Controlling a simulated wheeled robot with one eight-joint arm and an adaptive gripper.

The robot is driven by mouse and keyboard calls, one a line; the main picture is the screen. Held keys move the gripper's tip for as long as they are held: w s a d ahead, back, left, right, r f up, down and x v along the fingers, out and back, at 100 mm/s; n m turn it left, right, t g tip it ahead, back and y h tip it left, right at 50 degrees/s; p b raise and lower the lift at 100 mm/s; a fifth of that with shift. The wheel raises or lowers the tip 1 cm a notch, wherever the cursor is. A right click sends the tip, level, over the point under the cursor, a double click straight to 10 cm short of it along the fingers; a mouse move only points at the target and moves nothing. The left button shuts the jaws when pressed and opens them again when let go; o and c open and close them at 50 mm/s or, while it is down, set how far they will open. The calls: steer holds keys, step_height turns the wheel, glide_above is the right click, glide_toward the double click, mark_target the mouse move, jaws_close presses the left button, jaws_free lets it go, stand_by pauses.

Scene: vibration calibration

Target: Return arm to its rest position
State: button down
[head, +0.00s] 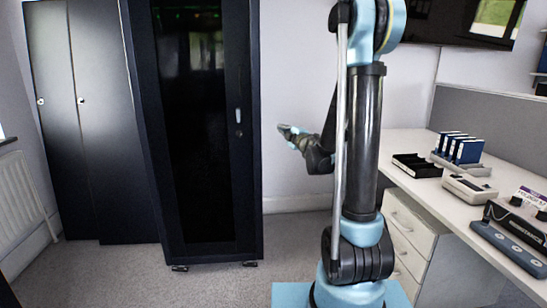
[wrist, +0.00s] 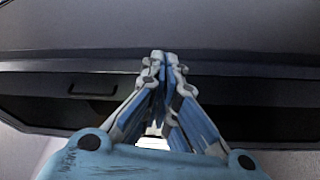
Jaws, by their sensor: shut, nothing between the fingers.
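My gripper (head: 286,129) is left of my arm's upright column in the head view, with part of my arm behind the column. It points left toward the dark cabinet and is in the air, apart from the desk. In the wrist view my gripper (wrist: 160,58) shows its two blue and grey fingers meeting at the tips. It is shut and empty. A dark surface with a handle (wrist: 93,89) lies beyond the fingertips.
A tall dark cabinet with a glass door (head: 190,130) stands left of my arm. Dark lockers (head: 90,120) and a radiator (head: 20,200) are farther left. On the right, a white desk (head: 405,180) holds blue binders (head: 467,151), a black tray (head: 416,166) and instruments. Carpet (head: 225,282) is open in front.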

steer(key=s+d+r+m+h, duration=0.2)
steer(key=s+d+m+h, duration=0.2)
steer(key=d+m+h, duration=0.7)
steer(key=s+d+f+m+g, duration=0.4)
steer(key=s+d+f+g, duration=0.15)
steer(key=s+d, duration=0.45)
steer(key=s+a+f+m+g+y, duration=0.1)
steer(key=s+f, duration=0.4)
steer(key=s, duration=0.5)
steer(key=s+a+f+m+g+y, duration=0.1)
steer(key=s+f+g, duration=0.4)
steer(key=s, duration=0.5)
steer(key=s+a+f+m+g+y, duration=0.1)
steer(key=s+a+f+m+g, duration=0.2)
steer(key=s, duration=0.7)
step_height(320, 180, down, 2)
steer(key=shift+a+f, duration=0.1)
steer(key=shift+a, duration=0.5)
steer(key=shift+g, duration=0.25)
steer(key=shift+w+f, duration=0.2)
steer(key=shift+w, duration=0.15)
